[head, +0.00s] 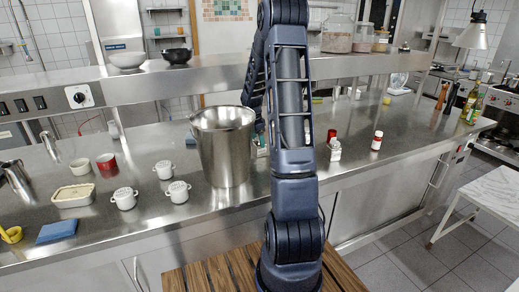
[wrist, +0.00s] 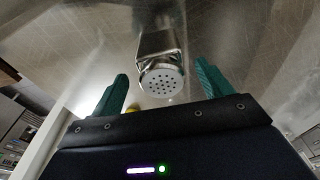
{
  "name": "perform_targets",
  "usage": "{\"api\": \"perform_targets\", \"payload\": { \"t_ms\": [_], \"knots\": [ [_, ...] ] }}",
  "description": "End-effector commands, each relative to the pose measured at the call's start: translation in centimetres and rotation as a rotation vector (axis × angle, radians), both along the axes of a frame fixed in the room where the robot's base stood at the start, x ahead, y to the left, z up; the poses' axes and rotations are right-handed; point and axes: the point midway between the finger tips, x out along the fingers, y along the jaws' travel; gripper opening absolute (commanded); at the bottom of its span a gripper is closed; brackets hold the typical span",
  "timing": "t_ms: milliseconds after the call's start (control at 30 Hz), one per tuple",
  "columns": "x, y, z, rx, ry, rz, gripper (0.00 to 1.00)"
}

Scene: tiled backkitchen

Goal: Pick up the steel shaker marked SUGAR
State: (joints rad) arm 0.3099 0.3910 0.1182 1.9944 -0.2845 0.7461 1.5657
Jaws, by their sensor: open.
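A steel shaker (wrist: 160,58) with a round perforated top shows in the wrist view, its top towards the camera. No SUGAR marking is readable on it. My gripper (wrist: 161,76) is open, with one teal finger on either side of the shaker and a visible gap on each side in the picture. I cannot tell how far the fingers reach along it. In the head view, my arm and a large steel pot hide most of the gripper, and I cannot make out this shaker there.
The large steel pot (head: 225,160) stands left of my arm on the steel counter (head: 290,192). A red-capped shaker (head: 334,150) and a red-capped bottle (head: 377,141) stand to the right. Two lidded white pots (head: 125,199) (head: 178,192) stand left. A raised shelf (head: 210,78) runs behind.

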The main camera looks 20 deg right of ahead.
Motion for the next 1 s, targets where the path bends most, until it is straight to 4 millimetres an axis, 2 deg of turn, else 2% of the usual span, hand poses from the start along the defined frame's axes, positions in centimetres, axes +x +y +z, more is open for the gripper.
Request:
{"api": "perform_targets", "payload": {
  "t_ms": [400,633,667,900,1000],
  "knots": [
    [0.1,-1.2,-4.6,0.001,0.001,0.0,0.78],
    [0.1,-1.2,-4.8,0.0,0.0,0.0,0.78],
    [0.1,-1.2,-4.8,0.0,0.0,0.0,0.74],
    [0.1,-1.2,-4.8,0.0,0.0,-0.001,0.27],
    [0.2,-1.2,-4.7,0.0,0.0,-0.001,0.26]
  ]
}}
